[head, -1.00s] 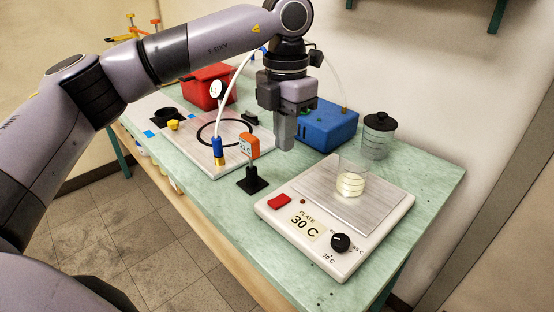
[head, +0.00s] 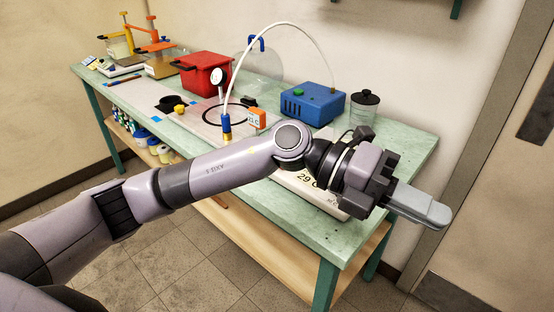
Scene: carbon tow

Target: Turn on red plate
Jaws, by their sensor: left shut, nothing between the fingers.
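The white hot plate (head: 291,180) lies on the green bench, mostly hidden behind my left arm. Its display reads about 29 C. Its red switch, its knob and the beaker on top are hidden. My left gripper (head: 440,214) is shut and empty. It points right, beyond the plate's right side and in front of the bench's right end. My right gripper is not in view.
A blue pump box (head: 312,104) and a lidded jar (head: 363,107) stand behind the plate. Open floor lies in front of the bench.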

